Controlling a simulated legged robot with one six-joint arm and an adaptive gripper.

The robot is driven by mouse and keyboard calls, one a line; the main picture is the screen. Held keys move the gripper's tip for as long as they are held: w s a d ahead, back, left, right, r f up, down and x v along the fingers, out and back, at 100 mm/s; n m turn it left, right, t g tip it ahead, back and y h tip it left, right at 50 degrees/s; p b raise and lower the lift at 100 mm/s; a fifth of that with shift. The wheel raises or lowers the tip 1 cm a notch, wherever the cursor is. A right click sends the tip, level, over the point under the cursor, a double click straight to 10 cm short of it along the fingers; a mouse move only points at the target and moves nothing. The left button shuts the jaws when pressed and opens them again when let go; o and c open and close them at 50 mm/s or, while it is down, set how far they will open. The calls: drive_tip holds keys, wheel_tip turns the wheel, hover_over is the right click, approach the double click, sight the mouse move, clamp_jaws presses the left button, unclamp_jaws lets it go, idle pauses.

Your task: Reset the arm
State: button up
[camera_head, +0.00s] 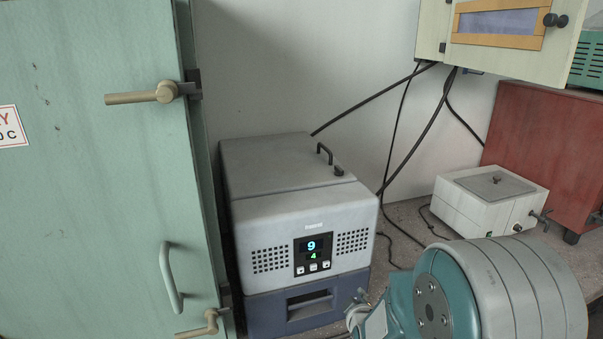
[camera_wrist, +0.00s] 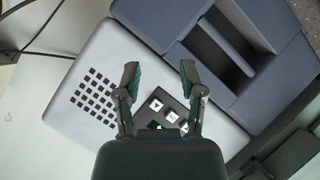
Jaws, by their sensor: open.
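My gripper (camera_wrist: 159,82) is open in the wrist view, its two fingers apart with nothing between them. Past the fingers is the front of a grey machine, with its button panel (camera_wrist: 166,108) partly hidden by the gripper. In the head view this grey machine (camera_head: 300,215) stands on the bench with a lit display showing 9 and 4. My teal and grey arm fills the lower right of the head view; the fingers are not clearly visible there.
A green cabinet door (camera_head: 95,200) with handles stands at the left. A white box (camera_head: 490,200) and a red cabinet (camera_head: 545,150) are at the right. A wall cabinet (camera_head: 500,35) hangs above, with black cables (camera_head: 420,135) below it.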

drive_tip(key=s+r+m+g, duration=0.3)
drive_tip(key=s+r+m, duration=0.1)
drive_tip(key=s+r, duration=0.65)
drive_tip(key=s+d+r+m+g, duration=0.1)
drive_tip(key=s+r+m+g, duration=0.1)
drive_tip(key=s, duration=0.6)
drive_tip(key=s+d+r+m+g, duration=0.1)
drive_tip(key=s+r+m+g, duration=0.1)
drive_tip(key=s, duration=0.7)
drive_tip(key=shift+s+d+r+m, duration=0.2)
drive_tip(key=shift+d+r+m, duration=0.1)
drive_tip(key=shift+r+m, duration=0.55)
drive_tip(key=shift+r, duration=0.1)
